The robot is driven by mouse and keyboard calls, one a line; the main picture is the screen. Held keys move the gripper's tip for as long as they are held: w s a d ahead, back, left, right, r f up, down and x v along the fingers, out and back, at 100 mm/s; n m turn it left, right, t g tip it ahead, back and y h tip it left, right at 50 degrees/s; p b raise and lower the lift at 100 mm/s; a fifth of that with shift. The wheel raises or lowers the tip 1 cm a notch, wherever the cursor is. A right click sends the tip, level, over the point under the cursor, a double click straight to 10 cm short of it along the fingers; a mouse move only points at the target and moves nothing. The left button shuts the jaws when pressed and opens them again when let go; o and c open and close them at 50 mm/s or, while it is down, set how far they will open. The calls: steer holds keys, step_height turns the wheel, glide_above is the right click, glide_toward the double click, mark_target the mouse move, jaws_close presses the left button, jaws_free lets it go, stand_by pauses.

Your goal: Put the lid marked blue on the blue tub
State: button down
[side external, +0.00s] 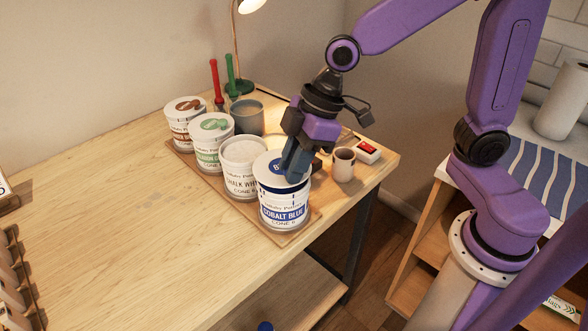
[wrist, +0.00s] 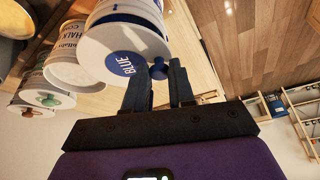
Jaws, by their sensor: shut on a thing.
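The blue tub (side external: 284,214), labelled COBALT BLUE, stands at the near right end of a row of tubs on a wooden board. The white lid (side external: 267,162) with a blue disc is over its mouth. In the wrist view the lid (wrist: 105,47) reads BLUE and has a blue knob (wrist: 158,71). My gripper (side external: 292,172) points down at the lid, shut on its knob, with a finger on each side in the wrist view (wrist: 158,68). The lid looks roughly lined up with the tub (wrist: 127,8). I cannot tell whether it rests fully on the rim.
The chalk white tub (side external: 241,182) stands close to the left, then the green-marked tub (side external: 206,152) and brown-marked tub (side external: 181,133). A small cup (side external: 343,167) and red switch box (side external: 367,151) are right of my gripper. A grey pot (side external: 247,117) is behind.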

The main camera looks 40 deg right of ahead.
steer(key=shift+f, duration=0.95)
steer(key=shift+f, duration=0.1)
steer(key=c, duration=1)
jaws_free()
steer(key=shift+o, duration=0.2)
steer(key=v, duration=1.2)
steer(key=s+d+f+h, duration=0.2)
steer(key=s+d+f, duration=0.2)
steer(key=s, duration=0.3)
steer(key=s+d+f+g+h, duration=0.1)
steer(key=s+d+f, duration=0.4)
steer(key=s, duration=0.3)
steer(key=shift+d+f+m+g+h, duration=0.2)
steer(key=shift+f+m+g+h, duration=0.15)
steer(key=shift+f, duration=0.45)
